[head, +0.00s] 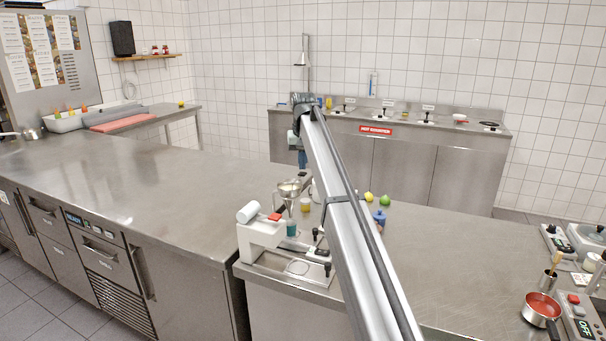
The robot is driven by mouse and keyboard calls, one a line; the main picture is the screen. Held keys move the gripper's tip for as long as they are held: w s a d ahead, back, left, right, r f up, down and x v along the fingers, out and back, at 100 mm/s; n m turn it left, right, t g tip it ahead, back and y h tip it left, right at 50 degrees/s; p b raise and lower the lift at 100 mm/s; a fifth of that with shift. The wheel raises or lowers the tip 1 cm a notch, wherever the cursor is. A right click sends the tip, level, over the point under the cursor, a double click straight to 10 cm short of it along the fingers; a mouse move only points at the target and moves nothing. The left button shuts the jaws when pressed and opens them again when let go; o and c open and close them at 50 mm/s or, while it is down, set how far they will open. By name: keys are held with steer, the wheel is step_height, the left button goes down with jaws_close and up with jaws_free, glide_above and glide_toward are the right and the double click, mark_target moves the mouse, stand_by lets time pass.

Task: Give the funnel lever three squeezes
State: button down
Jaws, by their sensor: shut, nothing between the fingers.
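A steel funnel (289,188) stands upright at a white dispensing stand (262,236) on the front counter, left of my arm. A red part (275,216) shows at the stand below the funnel; I cannot tell if it is the lever. A teal-coloured cup or jar (291,229) sits under the funnel. My arm crosses the view from the bottom right up to the centre, and its wrist bends down behind the funnel.
Small jars, a yellow fruit (368,197), a green lime (384,199) and a blue bottle (379,221) stand close around my arm. A red-filled pan (541,309) is at the lower right. The left steel counter (130,190) is mostly clear.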

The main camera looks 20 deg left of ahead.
steer(key=shift+f, duration=1.1)
steer(key=shift+r, duration=2.2)
step_height(320, 180, up, 4)
steer(key=r, duration=0.1)
steer(key=shift+f, duration=3.5)
